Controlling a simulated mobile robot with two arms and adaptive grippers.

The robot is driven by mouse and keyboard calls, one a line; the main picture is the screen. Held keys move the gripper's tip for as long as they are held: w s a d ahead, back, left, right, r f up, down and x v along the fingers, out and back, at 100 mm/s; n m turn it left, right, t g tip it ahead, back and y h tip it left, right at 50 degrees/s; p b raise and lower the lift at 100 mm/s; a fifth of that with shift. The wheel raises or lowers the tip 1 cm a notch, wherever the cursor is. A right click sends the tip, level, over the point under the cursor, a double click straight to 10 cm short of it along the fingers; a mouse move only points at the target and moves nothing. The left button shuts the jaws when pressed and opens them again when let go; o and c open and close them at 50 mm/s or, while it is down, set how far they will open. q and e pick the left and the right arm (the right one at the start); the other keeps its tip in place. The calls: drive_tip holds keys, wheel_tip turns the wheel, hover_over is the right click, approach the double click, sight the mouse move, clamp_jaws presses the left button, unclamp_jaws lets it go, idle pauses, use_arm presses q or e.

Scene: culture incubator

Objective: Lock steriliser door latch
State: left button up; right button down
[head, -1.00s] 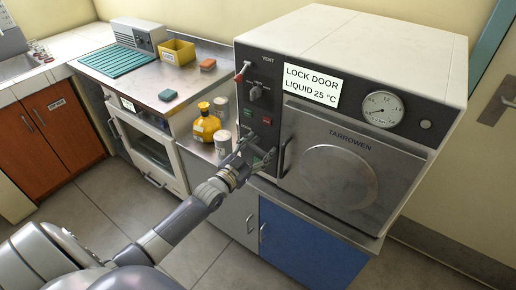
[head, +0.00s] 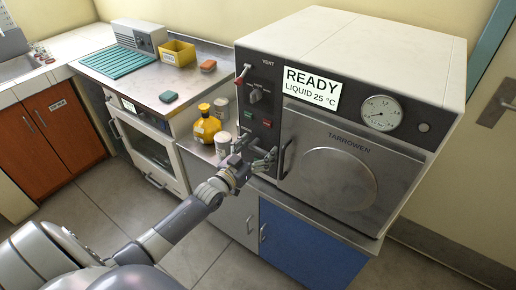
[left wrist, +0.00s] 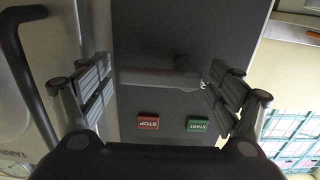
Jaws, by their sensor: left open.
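The steriliser (head: 345,115) has a closed grey door (head: 365,160) with a dark vertical handle (head: 284,158). Its label (head: 311,92) reads READY, LIQUID 25 °C. In the left wrist view, the latch appears as a grey horizontal bar (left wrist: 155,79) with a dark knob on the dark front panel; in the head view my gripper largely hides it. My left gripper (head: 262,158) is at the panel just left of the door handle. In the left wrist view its fingers (left wrist: 160,92) are spread on either side of the bar and hold nothing. My right gripper is out of view.
Red STOP (left wrist: 148,122) and green START (left wrist: 197,124) buttons are close to my left fingers. A red-tipped vent lever (head: 242,74) is higher on the panel. A yellow bottle (head: 206,128) and white jar (head: 223,143) stand just left of the steriliser.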

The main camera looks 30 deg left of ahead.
use_arm(q)
drive_tip(key=shift+s, duration=0.1)
drive_tip(key=s+a, duration=0.1)
drive_tip(key=s, duration=1)
drive_tip(key=shift+s, duration=0.4)
drive_tip(key=s+d+f+g+y, duration=0.1)
drive_tip(key=s+f+g, duration=0.3)
drive_tip(key=f, duration=0.8)
drive_tip(key=s+f+g, duration=0.2)
drive_tip(key=s+f, duration=0.4)
drive_tip(key=f, duration=0.5)
drive_tip(key=s+d+f+g+y, duration=0.1)
drive_tip(key=s+f+g, duration=0.3)
drive_tip(key=f, duration=0.8)
drive_tip(key=s+d+f+g, duration=0.2)
drive_tip(key=s+f, duration=0.3)
drive_tip(key=s, duration=0.4)
drive_tip(key=s+d+f+m+g, duration=0.1)
drive_tip(key=s+d+f, duration=0.3)
drive_tip(key=s, duration=0.6)
drive_tip(key=s+d+f+g, duration=0.3)
drive_tip(key=s+f, duration=0.3)
drive_tip(key=s, duration=0.3)
drive_tip(key=shift+s+d+f+m+g, duration=0.2)
drive_tip(key=shift+f+m+g, duration=0.1)
drive_tip(key=shift+g, duration=0.2)
drive_tip(key=shift+w, duration=0.1)
